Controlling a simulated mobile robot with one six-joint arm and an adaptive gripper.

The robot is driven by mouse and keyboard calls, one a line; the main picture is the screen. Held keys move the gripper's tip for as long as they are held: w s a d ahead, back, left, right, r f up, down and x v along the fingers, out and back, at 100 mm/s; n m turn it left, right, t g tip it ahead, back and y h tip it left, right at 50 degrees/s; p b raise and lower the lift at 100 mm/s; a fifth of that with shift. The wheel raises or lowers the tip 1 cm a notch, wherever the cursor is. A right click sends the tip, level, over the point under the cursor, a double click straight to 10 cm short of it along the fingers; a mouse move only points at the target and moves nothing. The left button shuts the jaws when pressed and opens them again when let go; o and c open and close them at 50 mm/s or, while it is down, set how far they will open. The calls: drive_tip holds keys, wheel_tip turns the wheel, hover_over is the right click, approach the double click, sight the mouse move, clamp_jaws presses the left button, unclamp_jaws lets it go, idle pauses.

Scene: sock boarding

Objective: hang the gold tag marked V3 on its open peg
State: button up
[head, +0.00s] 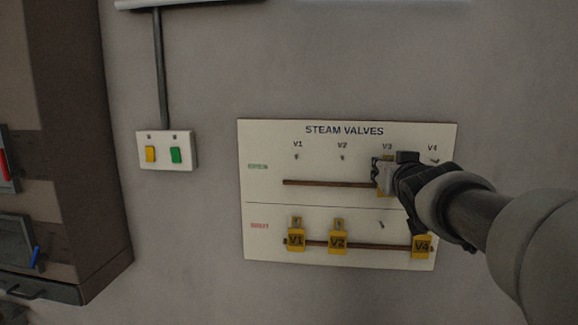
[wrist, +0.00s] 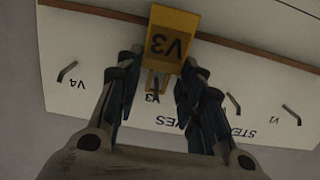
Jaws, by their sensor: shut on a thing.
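The gold V3 tag (wrist: 174,40) is between the fingers of my gripper (wrist: 160,68), seen upside down in the wrist view. My gripper is shut on it. In the head view my gripper (head: 384,174) is at the board's upper row, just below the V3 label. Only slivers of the tag show there. The V3 peg in the lower row (head: 381,225) is bare.
The STEAM VALVES board (head: 270,150) is on the wall. Gold tags V1 (head: 296,239), V2 (head: 338,242) and V4 (head: 421,246) hang in the lower row. The upper V1, V2 and V4 pegs are bare. A switch box (head: 164,136) is left of the board.

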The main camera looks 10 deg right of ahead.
drive_tip(key=o, duration=0.8)
